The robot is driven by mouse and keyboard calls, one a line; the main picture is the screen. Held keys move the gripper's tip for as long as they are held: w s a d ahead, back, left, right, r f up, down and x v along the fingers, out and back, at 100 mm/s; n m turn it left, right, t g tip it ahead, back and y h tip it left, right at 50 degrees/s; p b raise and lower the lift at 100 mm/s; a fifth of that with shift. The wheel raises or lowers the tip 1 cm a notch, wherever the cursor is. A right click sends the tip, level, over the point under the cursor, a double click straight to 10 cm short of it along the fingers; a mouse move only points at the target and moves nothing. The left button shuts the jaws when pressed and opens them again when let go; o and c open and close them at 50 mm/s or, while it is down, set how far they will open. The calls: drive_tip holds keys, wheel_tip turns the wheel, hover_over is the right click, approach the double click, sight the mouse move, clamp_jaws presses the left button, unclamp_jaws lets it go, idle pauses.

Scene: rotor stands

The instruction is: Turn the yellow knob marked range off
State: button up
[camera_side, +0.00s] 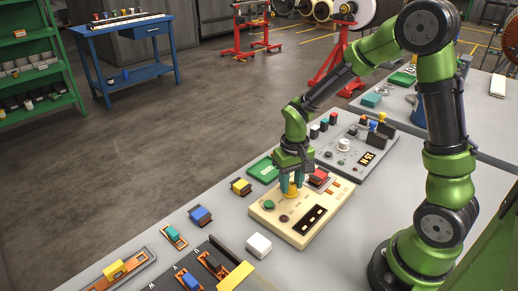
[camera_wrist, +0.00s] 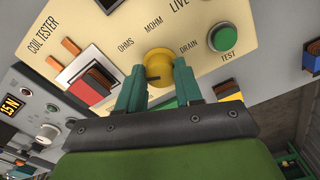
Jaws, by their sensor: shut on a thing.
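The yellow knob (camera_wrist: 158,64) sits on the cream coil tester panel (camera_wrist: 100,35), with the labels OHMS, MOHM, LIVE and DRAIN around it. My gripper (camera_wrist: 159,74) has its teal fingers shut on the knob, one on each side. In the side view the knob (camera_side: 289,192) shows low between the fingers of my gripper (camera_side: 291,185), on the cream panel (camera_side: 267,221). No word "range" or "off" is readable, and the fingers may cover some marking. I cannot tell which label the knob points to.
A green TEST button (camera_wrist: 222,38) is close to the right finger. A grey panel (camera_side: 350,143) with a lit display stands behind.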

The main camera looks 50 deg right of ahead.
sight(291, 184)
drive_tip(key=shift+n, duration=2.2)
drive_tip(key=o, duration=1)
drive_tip(key=shift+o, duration=0.2)
wheel_tip(291, 184, up, 17)
drive_tip(key=s+a+r+m+t+y, duration=0.1)
drive_tip(key=s+a+m+t, duration=0.1)
drive_tip(key=s, duration=0.3)
drive_tip(key=s+a+r+m+t+y, duration=0.1)
drive_tip(key=s+a+r+t, duration=0.1)
drive_tip(key=s+t, duration=0.3)
drive_tip(key=shift+s+a+m, duration=0.35)
drive_tip(key=shift+a+m, duration=0.05)
drive_tip(key=shift+a, duration=0.45)
